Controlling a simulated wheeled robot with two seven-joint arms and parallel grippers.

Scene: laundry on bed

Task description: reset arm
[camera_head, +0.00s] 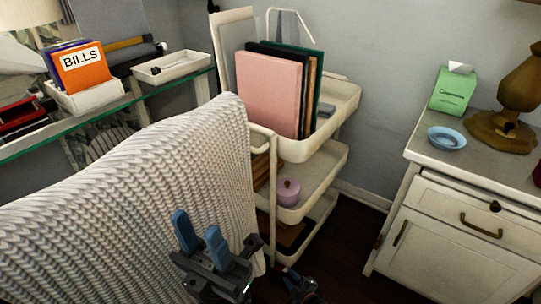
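My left gripper (197,228) is at the bottom centre, in front of a white knitted cover (130,190). Its two blue fingers stand up with a gap between them; it is open and nothing shows between them. Whether it touches the cover, I cannot tell. A small dark part of what looks like my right gripper (298,284) shows at the bottom edge, right of the left one, over the dark floor. Its fingers are not clear.
A white tiered cart (318,148) with folders (270,95) stands behind the cover. A white cabinet (455,230) with a tissue box (453,90), blue dish (446,137) and lamp base (505,130) is at right. A glass shelf (130,100) is at left. Dark floor (350,240) lies open between.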

